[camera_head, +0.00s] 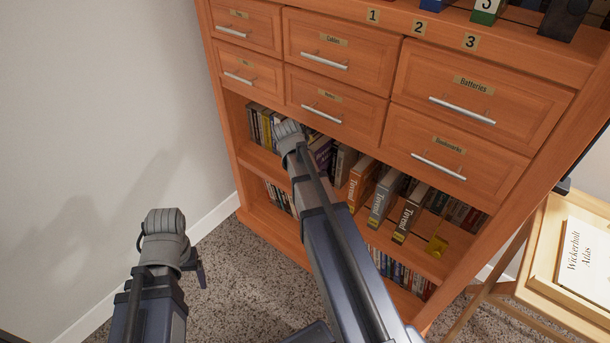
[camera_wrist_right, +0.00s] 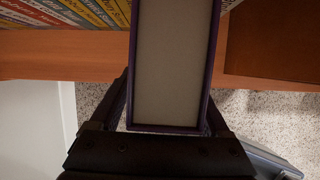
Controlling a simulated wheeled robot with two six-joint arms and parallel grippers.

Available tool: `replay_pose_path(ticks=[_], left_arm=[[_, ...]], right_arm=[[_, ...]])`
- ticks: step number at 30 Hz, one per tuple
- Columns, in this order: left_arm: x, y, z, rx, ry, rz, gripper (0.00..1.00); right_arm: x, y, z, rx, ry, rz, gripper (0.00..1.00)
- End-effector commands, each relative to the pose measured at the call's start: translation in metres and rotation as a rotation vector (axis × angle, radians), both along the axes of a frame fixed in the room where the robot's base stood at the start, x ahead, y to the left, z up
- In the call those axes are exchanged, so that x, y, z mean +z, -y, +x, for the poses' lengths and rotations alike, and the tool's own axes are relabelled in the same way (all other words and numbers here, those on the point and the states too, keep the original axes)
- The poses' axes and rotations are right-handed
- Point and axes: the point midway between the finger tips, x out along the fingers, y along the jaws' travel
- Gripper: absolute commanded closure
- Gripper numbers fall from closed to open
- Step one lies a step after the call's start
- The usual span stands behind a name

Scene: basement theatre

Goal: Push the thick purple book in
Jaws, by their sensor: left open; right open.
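The thick purple book (camera_head: 322,152) stands in the upper shelf row, partly hidden behind my right arm in the head view. In the right wrist view the purple book (camera_wrist_right: 174,62) shows pale page edges framed by purple covers, and it sticks out past the shelf edge toward me. My right gripper (camera_wrist_right: 171,98) is open, with one finger on each side of the book's near end; I cannot tell whether they touch it. My left gripper (camera_head: 200,271) hangs low over the carpet, away from the bookcase; it is open, and only a dark finger shows.
The orange wooden bookcase (camera_head: 233,130) has labelled drawers above the shelf. A wooden side table (camera_head: 535,283) stands at right; a wall (camera_head: 100,110) is at left.

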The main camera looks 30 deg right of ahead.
Motion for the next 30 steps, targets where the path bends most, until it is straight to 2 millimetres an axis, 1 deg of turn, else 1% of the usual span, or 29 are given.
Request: replay_pose_path(ticks=[9, 10, 30], left_arm=[[-0.0007, 0.0001, 0.0000, 0.000, 0.000, 0.000, 0.20], [-0.0007, 0.0001, 0.0000, 0.000, 0.000, 0.000, 0.20], [-0.0008, 0.0000, 0.0000, 0.000, 0.000, 0.000, 0.20]], right_arm=[[-0.0007, 0.0004, 0.0001, 0.000, 0.000, 0.000, 0.20], [-0.0007, 0.0004, 0.0001, 0.000, 0.000, 0.000, 0.22], [-0.0008, 0.0002, 0.0001, 0.000, 0.000, 0.000, 0.98]])
